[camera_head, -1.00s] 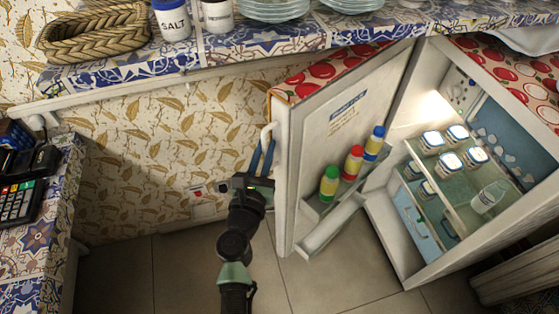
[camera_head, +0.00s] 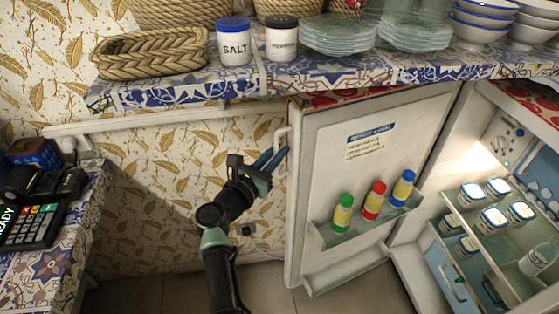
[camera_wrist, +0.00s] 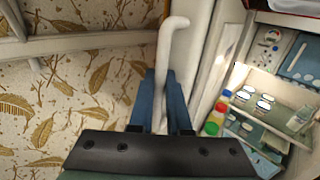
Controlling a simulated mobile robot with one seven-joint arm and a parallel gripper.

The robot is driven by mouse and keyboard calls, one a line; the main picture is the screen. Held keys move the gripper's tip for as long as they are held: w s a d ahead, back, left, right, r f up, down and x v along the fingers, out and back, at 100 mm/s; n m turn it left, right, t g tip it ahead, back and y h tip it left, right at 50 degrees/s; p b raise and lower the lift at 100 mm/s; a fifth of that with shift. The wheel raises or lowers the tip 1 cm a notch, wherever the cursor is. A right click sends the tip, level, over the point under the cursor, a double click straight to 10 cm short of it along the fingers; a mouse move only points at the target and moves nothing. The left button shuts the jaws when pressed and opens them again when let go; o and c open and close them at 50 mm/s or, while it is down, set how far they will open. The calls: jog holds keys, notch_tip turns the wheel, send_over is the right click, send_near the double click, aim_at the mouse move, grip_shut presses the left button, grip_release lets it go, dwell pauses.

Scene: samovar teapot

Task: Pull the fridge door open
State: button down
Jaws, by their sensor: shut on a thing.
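The fridge door (camera_head: 330,200) stands wide open, its inner side with several colored-cap bottles facing the head camera. The fridge interior (camera_head: 500,215) shows at the right, with several jars on glass shelves. The white door handle (camera_head: 281,140) is on the door's left edge. My gripper (camera_head: 271,160) is at the handle, its blue fingers on either side of the bar. In the wrist view the handle (camera_wrist: 166,60) runs down between the two blue fingers of my gripper (camera_wrist: 168,95), which is shut on it. The lower part of the handle is hidden.
A tiled shelf (camera_head: 125,97) with a basket, salt and pepper jars, plates and bowls hangs above the door. A tiled counter (camera_head: 40,255) with a card terminal is at the left. Patterned wall and bare floor lie between the counter and the door.

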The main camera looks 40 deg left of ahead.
jog(key=shift+w+d, duration=0.1)
jog(key=shift+w, duration=0.05)
jog(key=c, duration=1.2)
grip_release()
jog(key=shift+o, duration=0.2)
jog(key=s+p, duration=0.1)
jog(key=s, duration=1.2)
jog(key=shift+d, duration=0.45)
jog(key=shift+s, duration=0.1)
